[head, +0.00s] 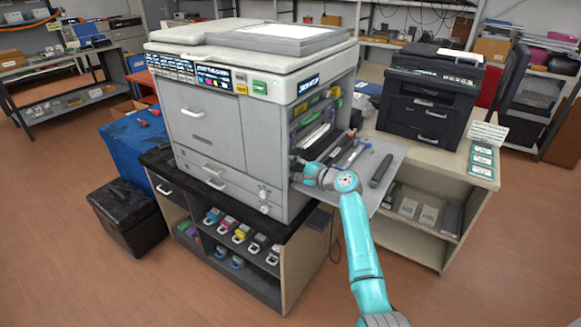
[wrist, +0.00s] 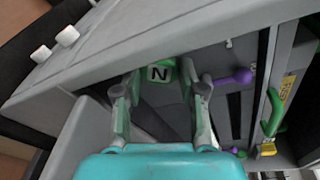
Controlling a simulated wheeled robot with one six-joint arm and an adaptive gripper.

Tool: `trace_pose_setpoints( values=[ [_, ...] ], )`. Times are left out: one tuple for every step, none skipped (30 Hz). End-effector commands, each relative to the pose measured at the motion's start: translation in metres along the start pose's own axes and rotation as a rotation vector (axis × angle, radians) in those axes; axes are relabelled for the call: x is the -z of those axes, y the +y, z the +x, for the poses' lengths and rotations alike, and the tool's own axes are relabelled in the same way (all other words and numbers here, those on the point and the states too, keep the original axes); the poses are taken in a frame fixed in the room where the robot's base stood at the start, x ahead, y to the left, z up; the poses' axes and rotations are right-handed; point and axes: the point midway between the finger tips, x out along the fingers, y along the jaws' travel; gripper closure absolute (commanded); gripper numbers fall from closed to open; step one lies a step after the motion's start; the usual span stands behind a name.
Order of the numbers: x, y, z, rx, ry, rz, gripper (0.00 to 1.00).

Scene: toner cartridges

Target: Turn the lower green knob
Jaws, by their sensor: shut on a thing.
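The green knob (wrist: 170,68) shows between my fingertips in the wrist view, at the printer's inner side. A dark square marked N sits on or against it. My gripper (wrist: 161,80) is shut on this knob, with one finger on each side of it. In the head view my gripper (head: 298,172) is at the lower part of the large grey printer's (head: 215,130) open side, and it hides the knob there. A second green part, a handle (wrist: 272,114), stands to the right in the wrist view, apart from my gripper.
A black printer (head: 430,95) stands on the right counter.

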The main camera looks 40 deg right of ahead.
Motion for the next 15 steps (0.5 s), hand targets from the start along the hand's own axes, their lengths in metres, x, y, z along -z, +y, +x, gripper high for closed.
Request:
trace_pose_setpoints(
  values=[
    [0.0005, 0.0, 0.0, -0.008, -0.003, 0.044, 0.95],
    [0.0006, 0.0, 0.0, -0.012, -0.005, 0.072, 0.95],
    [0.0007, -0.0001, -0.0001, -0.018, -0.008, 0.11, 0.95],
    [0.0009, -0.0002, -0.0001, -0.022, -0.01, 0.138, 0.95],
    [0.001, -0.0004, -0.0001, -0.026, -0.012, 0.166, 0.95],
    [0.0011, -0.0005, -0.0001, -0.032, -0.015, 0.203, 0.95],
    [0.0012, -0.0006, -0.0002, -0.037, -0.018, 0.232, 0.95],
    [0.0013, -0.0007, -0.0001, -0.041, -0.02, 0.259, 0.95],
    [0.0016, -0.001, -0.0001, -0.046, -0.023, 0.297, 0.95],
    [0.0017, -0.001, -0.0001, -0.05, -0.025, 0.325, 0.95],
    [0.0018, -0.001, -0.0001, -0.055, -0.027, 0.353, 0.95],
    [0.0018, -0.0009, -0.0002, -0.061, -0.031, 0.391, 0.95],
    [0.0018, -0.0009, -0.0002, -0.065, -0.033, 0.419, 0.95],
    [0.002, -0.001, -0.0002, -0.069, -0.035, 0.447, 0.95],
    [0.0022, -0.001, -0.0002, -0.075, -0.037, 0.484, 0.95]
  ],
)
